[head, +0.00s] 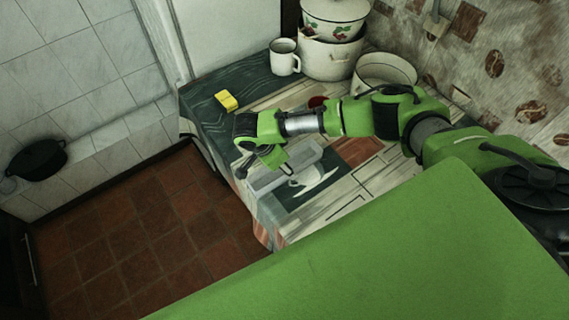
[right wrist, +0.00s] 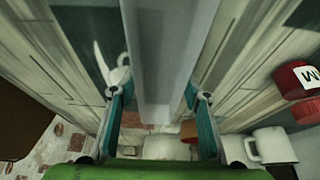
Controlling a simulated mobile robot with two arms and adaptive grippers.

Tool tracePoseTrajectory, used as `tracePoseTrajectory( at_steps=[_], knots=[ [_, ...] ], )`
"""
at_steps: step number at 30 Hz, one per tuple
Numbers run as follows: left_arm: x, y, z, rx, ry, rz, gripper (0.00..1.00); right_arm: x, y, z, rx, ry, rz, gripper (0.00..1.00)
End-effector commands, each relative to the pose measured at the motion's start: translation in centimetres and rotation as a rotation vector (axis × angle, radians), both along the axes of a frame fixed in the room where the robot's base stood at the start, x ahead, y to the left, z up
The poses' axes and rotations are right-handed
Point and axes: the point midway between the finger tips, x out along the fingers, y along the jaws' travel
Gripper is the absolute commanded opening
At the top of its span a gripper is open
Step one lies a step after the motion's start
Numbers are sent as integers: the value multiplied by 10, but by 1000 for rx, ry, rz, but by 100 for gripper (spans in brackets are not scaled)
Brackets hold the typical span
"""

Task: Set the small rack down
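The small rack (head: 303,155) is a long, pale grey piece, seen over the dark teal patch with a white cup picture near the table's front. In the right wrist view the rack (right wrist: 163,55) runs lengthwise between my fingers. My right gripper (head: 268,165) reaches over it from above, and its two fingertips (right wrist: 159,92) stand on either side of it, close against its sides. The gripper hides part of the rack in the head view. I cannot tell whether the rack's underside touches the table (head: 345,200). My left gripper is out of view.
A yellow block (head: 226,101) lies at the table's left. A white mug (head: 284,57), stacked enamel pots (head: 332,58) and another wide pot (head: 384,68) stand at the back. A red-lidded item (head: 317,102) is partly behind my arm. A black pot (head: 37,158) sits left on a ledge.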

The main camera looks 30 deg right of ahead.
Motion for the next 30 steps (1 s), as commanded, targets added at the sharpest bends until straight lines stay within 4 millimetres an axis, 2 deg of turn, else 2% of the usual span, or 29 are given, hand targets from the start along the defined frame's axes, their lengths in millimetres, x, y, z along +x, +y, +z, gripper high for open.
tracePoseTrajectory(
  at_steps=[11,15,17,30],
  knots=[
    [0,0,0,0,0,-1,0,0,0,1,0,-1,0,59],
    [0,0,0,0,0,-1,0,1,2,8,0,-2,0,59],
    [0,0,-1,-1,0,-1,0,0,6,16,2,-2,1,59],
    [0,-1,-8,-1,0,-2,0,-3,39,97,2,-2,1,59]
  ],
)
